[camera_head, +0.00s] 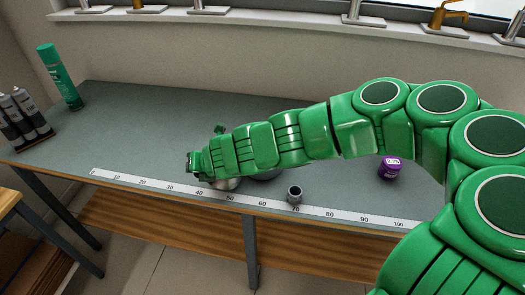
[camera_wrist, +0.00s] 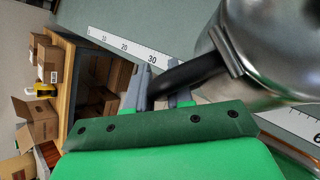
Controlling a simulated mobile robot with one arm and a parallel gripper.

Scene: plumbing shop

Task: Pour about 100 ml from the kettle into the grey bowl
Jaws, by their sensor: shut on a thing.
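The kettle (camera_wrist: 275,50) is shiny metal with a black handle (camera_wrist: 190,74), at the right of the wrist view and cut off by its edge. My gripper (camera_wrist: 160,92) is shut on that handle. In the head view my gripper (camera_head: 192,165) is at the bench front, and a strip of the kettle (camera_head: 227,184) shows below my arm. I cannot tell whether the kettle touches the bench. A grey rim (camera_head: 266,176), perhaps the grey bowl, shows just right of it; my arm hides most of it.
A measuring strip (camera_head: 160,186) runs along the bench front. A small grey cup-like fitting (camera_head: 295,194) stands by it, and a purple tin (camera_head: 390,167) stands farther right. A green spray can (camera_head: 60,76) and several cartridges (camera_head: 24,116) are at left. The back left bench is clear.

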